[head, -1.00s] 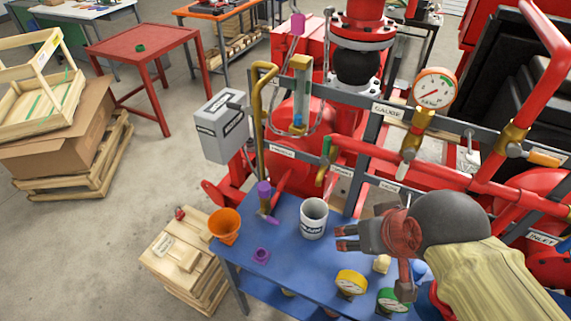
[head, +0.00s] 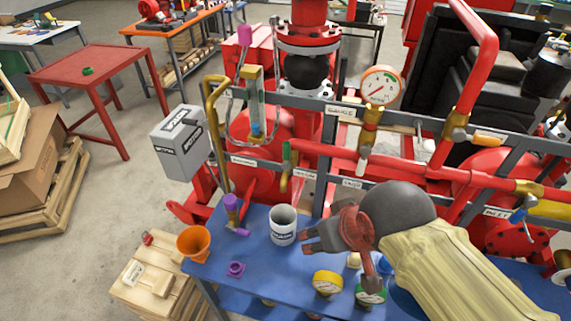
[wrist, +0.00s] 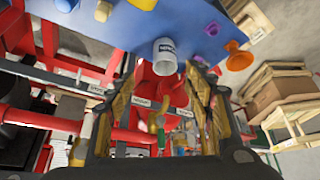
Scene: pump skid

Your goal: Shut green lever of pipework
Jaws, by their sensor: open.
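The green lever (head: 286,151) stands upright on the pipework, at the left end of a red horizontal pipe, behind the blue table. It also shows in the wrist view (wrist: 161,138), beyond and between my fingers. My gripper (head: 306,236) is open and empty. It is over the blue table, just right of the white mug and to the front right of the lever, apart from it. In the wrist view my two fingers (wrist: 165,85) are spread wide.
A grey rail (head: 262,165), a brass-mounted pressure gauge (head: 381,87) and a grey box (head: 181,145) surround the lever.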

